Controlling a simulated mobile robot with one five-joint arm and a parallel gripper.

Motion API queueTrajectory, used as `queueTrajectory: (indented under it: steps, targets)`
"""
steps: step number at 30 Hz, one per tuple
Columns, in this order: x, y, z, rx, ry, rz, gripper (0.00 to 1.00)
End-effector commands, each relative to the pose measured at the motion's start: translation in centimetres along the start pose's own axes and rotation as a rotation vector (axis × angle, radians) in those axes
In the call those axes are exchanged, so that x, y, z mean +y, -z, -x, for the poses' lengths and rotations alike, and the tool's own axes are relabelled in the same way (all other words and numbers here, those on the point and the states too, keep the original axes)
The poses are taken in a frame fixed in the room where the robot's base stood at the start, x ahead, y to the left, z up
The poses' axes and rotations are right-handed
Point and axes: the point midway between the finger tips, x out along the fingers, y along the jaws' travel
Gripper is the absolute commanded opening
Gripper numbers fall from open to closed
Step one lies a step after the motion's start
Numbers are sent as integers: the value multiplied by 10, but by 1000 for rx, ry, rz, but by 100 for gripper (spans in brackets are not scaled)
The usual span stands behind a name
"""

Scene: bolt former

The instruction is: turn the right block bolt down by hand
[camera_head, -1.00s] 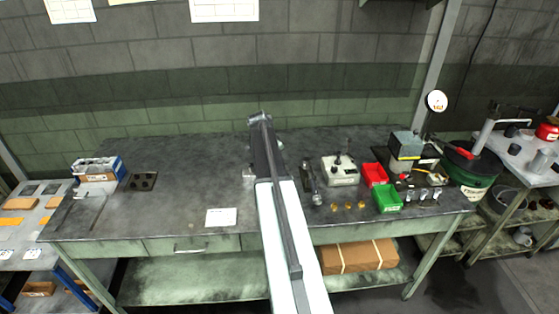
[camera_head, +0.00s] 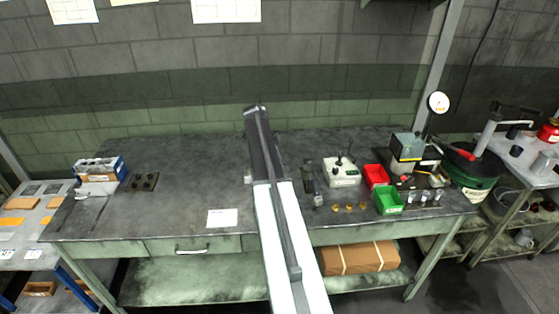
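My arm (camera_head: 264,150) reaches from the bottom middle up over the bench, its far end against the wall behind. My gripper's fingers cannot be made out, and nothing shows held there. No bolt is clearly recognisable. A dark block with holes (camera_head: 143,181) lies on the left of the bench, well left of my arm. A grey boxy device (camera_head: 408,146) stands at the right end, with small parts before it. I cannot tell which of these carries the right block bolt. My arm hides a strip of the bench middle.
The dark bench (camera_head: 190,200) is mostly bare left of my arm, apart from a white paper (camera_head: 222,218). Right of it stand a white control box (camera_head: 342,171), a red bin (camera_head: 375,176) and a green bin (camera_head: 389,201). A blue-and-white box (camera_head: 99,169) stands far left.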

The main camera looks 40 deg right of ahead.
Motion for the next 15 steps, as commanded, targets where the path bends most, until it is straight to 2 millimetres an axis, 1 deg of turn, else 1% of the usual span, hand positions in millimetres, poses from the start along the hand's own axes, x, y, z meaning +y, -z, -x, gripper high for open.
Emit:
queueTrajectory:
  steps: [1,15]
  targets:
    - [0,3,-1,3,-6,-11,0]
    - [1,3,-1,3,-16,-32,0]
